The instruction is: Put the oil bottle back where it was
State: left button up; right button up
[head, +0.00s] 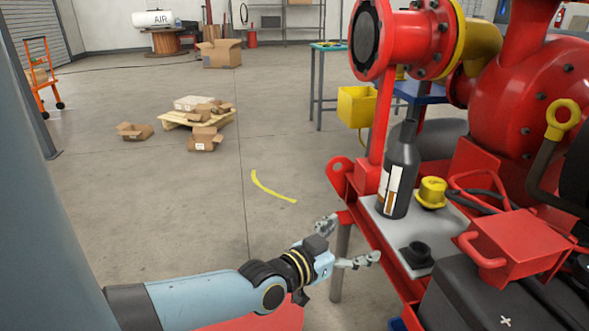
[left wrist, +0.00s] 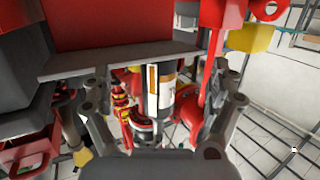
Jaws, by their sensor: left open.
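The oil bottle (head: 403,168) is dark with a white and brown label. It stands upright on a grey plate (head: 449,240) on the red skid, right of my left gripper. My left gripper (head: 352,240) is open and empty beside the skid's near left corner, apart from the bottle. In the left wrist view the bottle (left wrist: 166,95) shows between the spread fingers (left wrist: 165,104) and farther off, with the plate's edge (left wrist: 118,63) above it in the picture. My right gripper is not in view.
A yellow cap (head: 432,191) stands right of the bottle, and a black cap (head: 417,254) lies in front. A red upright post (head: 378,125) is close behind the bottle. The red handled box (head: 520,245) is to the right. Open floor lies left of the skid.

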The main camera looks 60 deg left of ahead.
pick_arm(q)
jog(key=s+d+f+g, duration=0.1)
jog(key=s+f+g, duration=0.3)
jog(key=s+f, duration=0.6)
jog(key=s+f+g, duration=0.4)
jog(key=s+f, duration=0.3)
jog(key=f, duration=0.7)
jog(key=s+d+f+g, duration=0.1)
jog(key=s+f+g, duration=0.1)
jog(key=s, duration=0.7)
jog(key=s+d+f+g, duration=0.1)
jog(key=s+f+g, duration=0.2)
jog(key=s, duration=0.6)
jog(key=s+d+f+m+g, duration=0.1)
jog(key=s+f+g, duration=0.1)
jog(key=s+f, duration=0.4)
jog(key=s, duration=0.3)
jog(key=shift+d+g+h, duration=0.15)
jog(key=shift+g+h, duration=0.15)
jog(key=shift+g, duration=0.1)
